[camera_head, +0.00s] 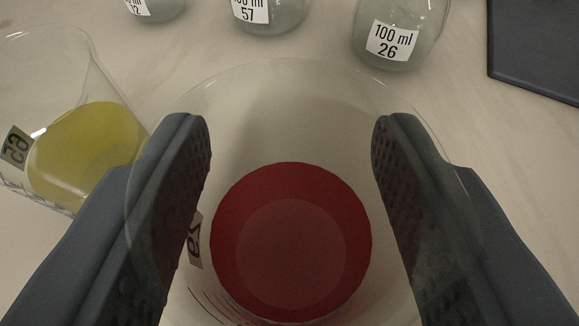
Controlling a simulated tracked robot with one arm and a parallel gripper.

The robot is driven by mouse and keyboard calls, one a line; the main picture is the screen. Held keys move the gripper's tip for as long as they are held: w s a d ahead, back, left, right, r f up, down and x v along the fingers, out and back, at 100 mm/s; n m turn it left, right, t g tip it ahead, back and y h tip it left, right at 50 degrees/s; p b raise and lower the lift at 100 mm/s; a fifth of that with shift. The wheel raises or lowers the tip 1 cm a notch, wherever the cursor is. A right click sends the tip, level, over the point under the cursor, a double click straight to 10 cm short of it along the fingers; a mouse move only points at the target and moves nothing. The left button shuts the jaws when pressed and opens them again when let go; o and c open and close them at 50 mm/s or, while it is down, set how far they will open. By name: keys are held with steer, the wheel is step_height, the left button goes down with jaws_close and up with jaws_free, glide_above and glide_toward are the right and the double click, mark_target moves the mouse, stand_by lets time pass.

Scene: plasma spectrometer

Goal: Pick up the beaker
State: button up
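A clear glass beaker (291,125) with red liquid (290,243) in its bottom stands in the centre of the view, seen from above. Its wide rim shows faintly across both fingers. A label, partly covered and seen from behind, is on its left wall. My gripper (290,150) is spread wide, with one dark ribbed finger on the left and one on the right of the beaker's red base. I cannot tell whether the pads touch the glass.
Another beaker with yellow liquid (85,155) is close on the left, beside my left finger. Labelled glass bottles stand along the back, including a 100 ml one (402,32). A dark flat object (535,45) is at the back right. The table right of the beaker is clear.

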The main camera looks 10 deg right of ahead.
step_height(320, 180, up, 2)
steer(key=shift+p, duration=0.5)
steer(key=shift+s+r, duration=0.2)
steer(key=shift+r, duration=0.05)
steer(key=s+d+r+p, duration=0.1)
steer(key=s+d, duration=0.1)
steer(key=s, duration=1.3)
steer(key=shift+s+d+r+p, duration=0.2)
steer(key=shift+d+p, duration=0.1)
steer(key=shift+d, duration=0.1)
